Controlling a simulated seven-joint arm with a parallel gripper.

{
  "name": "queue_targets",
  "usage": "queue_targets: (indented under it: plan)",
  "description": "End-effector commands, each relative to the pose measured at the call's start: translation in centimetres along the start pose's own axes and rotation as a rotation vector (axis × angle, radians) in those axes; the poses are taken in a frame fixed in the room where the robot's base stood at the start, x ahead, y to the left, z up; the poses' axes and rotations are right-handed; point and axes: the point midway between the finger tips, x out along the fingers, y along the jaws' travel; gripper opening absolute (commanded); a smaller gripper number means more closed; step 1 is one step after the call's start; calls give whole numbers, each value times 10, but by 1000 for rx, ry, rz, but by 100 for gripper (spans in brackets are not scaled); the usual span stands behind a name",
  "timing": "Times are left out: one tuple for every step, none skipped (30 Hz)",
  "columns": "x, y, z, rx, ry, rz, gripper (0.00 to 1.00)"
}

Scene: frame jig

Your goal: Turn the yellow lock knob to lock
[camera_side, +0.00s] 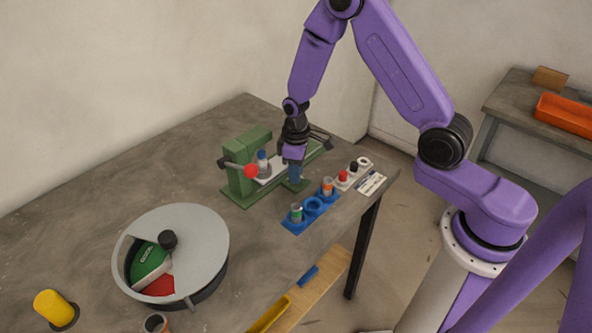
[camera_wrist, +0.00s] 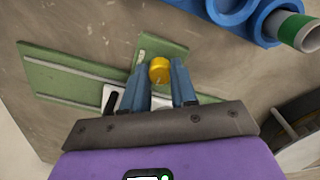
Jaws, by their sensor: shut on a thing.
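The yellow lock knob (camera_wrist: 159,69) shows in the wrist view, round and yellow, between the tips of my blue fingers. My gripper (camera_wrist: 160,88) is shut on it. In the side view my gripper (camera_side: 295,173) points down at the right end of the green jig (camera_side: 238,182), and the knob is hidden there. The jig's green base (camera_wrist: 75,78) also shows in the wrist view, with a slotted grey part partly hidden behind my fingers. I cannot tell the knob's turn angle.
A red-ended lever (camera_side: 250,171) stands at the jig's left end. A blue holder (camera_side: 313,206) with ringed cylinders is close in front. A white strip with small parts (camera_side: 352,174) lies right. A grey round drum (camera_side: 205,240) and a yellow cylinder (camera_side: 52,306) are front left.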

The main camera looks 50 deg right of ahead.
Motion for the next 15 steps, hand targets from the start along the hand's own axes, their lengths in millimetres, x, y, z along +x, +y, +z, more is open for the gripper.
queue_targets:
  plan:
    - [-1, 0, -1, -6, 3, 2, 0]
    - [-1, 0, -1, -7, 3, 2, 0]
    - [-1, 0, -1, -8, 3, 2, 0]
    - [-1, 0, -1, -9, 3, 2, 0]
    - [-1, 0, -1, -9, 3, 2, 0]
    - [-1, 0, -1, -9, 3, 2, 0]
    - [-1, 0, -1, -9, 3, 2, 0]
    - [-1, 0, -1, -9, 3, 2, 0]
    - [-1, 0, -1, -9, 3, 2, 0]
    - [-1, 0, -1, -9, 3, 2, 0]
    - [-1, 0, -1, -9, 3, 2, 0]
    - [-1, 0, -1, -9, 3, 2, 30]
    - [-1, 0, -1, -9, 3, 2, 40]
    - [-1, 0, -1, -9, 3, 2, 50]
    - [-1, 0, -1, -8, 3, 2, 53]
